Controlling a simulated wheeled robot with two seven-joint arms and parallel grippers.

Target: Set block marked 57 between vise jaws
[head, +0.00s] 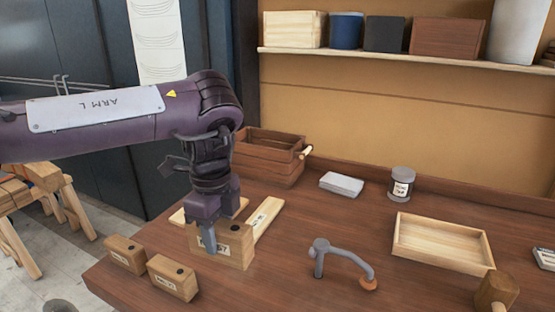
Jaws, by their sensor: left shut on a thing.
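My left gripper (208,238) points down over the left front of the bench. It is shut on a pale wooden block (236,246) with a dark hole in its top. One finger covers part of the block's white label, and the end of it appears to read 57. I cannot tell whether the block rests on the bench or hangs just above it. No vise jaws can be made out. My right gripper is not in view.
Two similar labelled blocks (172,278) (125,254) stand to the left. Pale wooden strips (264,220) lie behind the held block. A grey metal holdfast (345,256), an empty tray (440,246), a tin (401,184), a brown crate (268,160) and a mallet (496,291) are on the bench (300,290).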

